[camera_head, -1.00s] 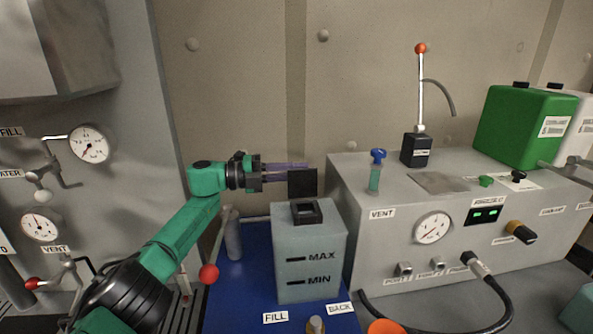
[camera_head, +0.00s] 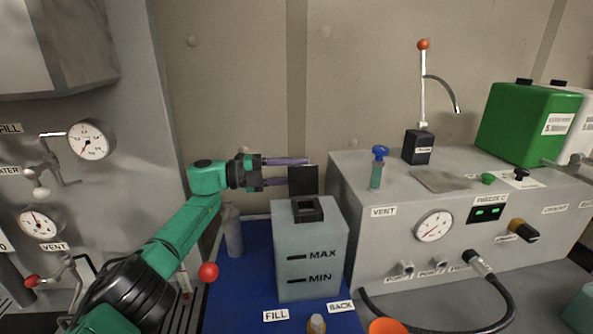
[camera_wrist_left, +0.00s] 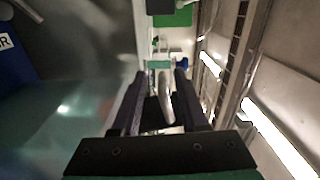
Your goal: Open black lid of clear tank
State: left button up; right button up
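The clear tank (camera_head: 310,262), pale and translucent with MAX and MIN marks, stands on a blue surface. Its black lid (camera_head: 303,181) stands upright at the back of the square black opening (camera_head: 307,210) on the tank's top, so it is raised. My left gripper (camera_head: 298,171) comes in from the left at the lid's height. Its fingers are apart, and the lower one is partly hidden behind the lid. The left wrist view shows the spread fingers (camera_wrist_left: 160,88) too; I cannot tell whether they touch the lid. My right gripper is not in view.
A grey machine (camera_head: 400,260) with a gauge and black hose stands right of the tank. A green container (camera_head: 525,125) sits on it. A small bottle (camera_head: 233,232) stands left of the tank, and a red ball knob (camera_head: 208,271) is in front. An orange thing (camera_head: 386,326) is at the front edge.

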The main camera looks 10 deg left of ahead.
pick_arm(q)
jog(key=b+v, duration=0.5)
jog(key=v, duration=0.7)
